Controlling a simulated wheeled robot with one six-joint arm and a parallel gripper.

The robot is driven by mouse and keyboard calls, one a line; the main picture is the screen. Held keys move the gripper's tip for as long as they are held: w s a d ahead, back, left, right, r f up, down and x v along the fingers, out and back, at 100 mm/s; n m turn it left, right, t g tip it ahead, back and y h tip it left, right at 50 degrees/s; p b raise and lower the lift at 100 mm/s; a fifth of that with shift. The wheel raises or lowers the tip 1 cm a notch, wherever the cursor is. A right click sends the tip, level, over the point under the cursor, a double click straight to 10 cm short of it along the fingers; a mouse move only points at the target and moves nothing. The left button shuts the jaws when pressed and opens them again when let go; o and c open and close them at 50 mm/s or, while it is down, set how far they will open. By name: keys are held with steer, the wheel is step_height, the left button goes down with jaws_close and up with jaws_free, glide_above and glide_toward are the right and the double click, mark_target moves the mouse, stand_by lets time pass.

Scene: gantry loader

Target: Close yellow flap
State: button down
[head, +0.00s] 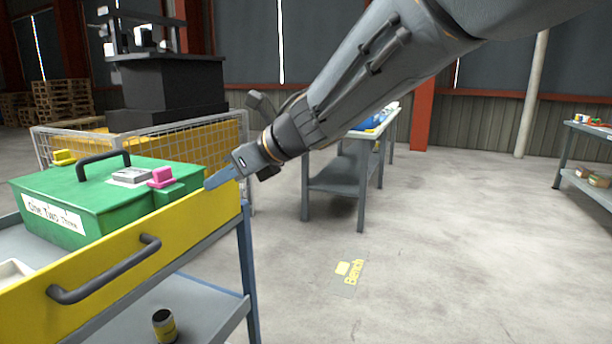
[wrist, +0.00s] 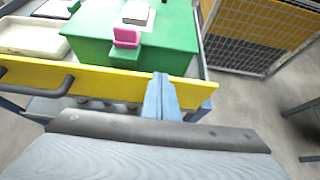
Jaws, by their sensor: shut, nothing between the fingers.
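The yellow flap (head: 150,250) stands upright along the near side of the grey cart, with a dark bar handle (head: 105,270) on its outer face. It also shows in the wrist view (wrist: 110,82) as a long yellow strip across the cart's edge. My gripper (head: 212,181) is shut and empty. Its blue fingers are by the flap's top edge near the right end; in the wrist view the fingertips (wrist: 161,80) overlap the flap. I cannot tell whether they touch it.
A green box (head: 100,190) with a black handle and a pink block (head: 161,176) sits on the cart behind the flap. A cream tray (wrist: 30,36) is beside it. A mesh fence (head: 200,140) stands behind. A dark can (head: 164,325) is on the lower shelf.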

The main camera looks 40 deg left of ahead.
steer(key=shift+d, duration=0.1)
stand_by(0.3)
steer(key=v, duration=1.3)
steer(key=shift+r+b, duration=0.2)
steer(key=shift+b, duration=0.25)
